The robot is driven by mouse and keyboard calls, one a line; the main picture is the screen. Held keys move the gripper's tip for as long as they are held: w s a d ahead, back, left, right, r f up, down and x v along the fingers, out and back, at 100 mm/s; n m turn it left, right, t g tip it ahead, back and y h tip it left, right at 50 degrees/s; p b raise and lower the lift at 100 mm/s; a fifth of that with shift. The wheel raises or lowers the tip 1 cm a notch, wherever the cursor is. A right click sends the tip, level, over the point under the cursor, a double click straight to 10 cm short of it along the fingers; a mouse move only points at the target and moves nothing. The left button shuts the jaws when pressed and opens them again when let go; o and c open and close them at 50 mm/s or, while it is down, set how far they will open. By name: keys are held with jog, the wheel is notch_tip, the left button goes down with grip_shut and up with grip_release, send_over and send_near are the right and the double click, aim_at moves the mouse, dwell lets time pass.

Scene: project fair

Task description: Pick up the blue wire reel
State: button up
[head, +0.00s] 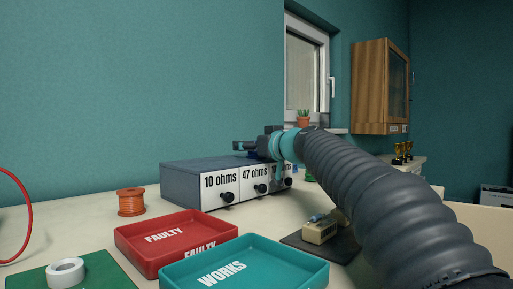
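An orange wire reel (131,202) stands on the table at the left. A small dark blue patch (254,155) shows under my gripper (250,147), at the top of the drawer box; it may be part of the blue wire reel, but I cannot tell. No other blue reel is in view. My gripper is small and side-on, above the box's top. Its fingers point left and overlap the box. I cannot tell whether they are open or shut, or whether they touch anything.
The grey box (189,177) has drawers labelled 10 ohms and 47 ohms. A red FAULTY tray (128,240) and a teal WORKS tray (313,272) stand in front. A dark mat (343,249) holds a small component block (318,231). White tape (66,273) lies front left.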

jog(key=c, duration=1.2)
grip_shut()
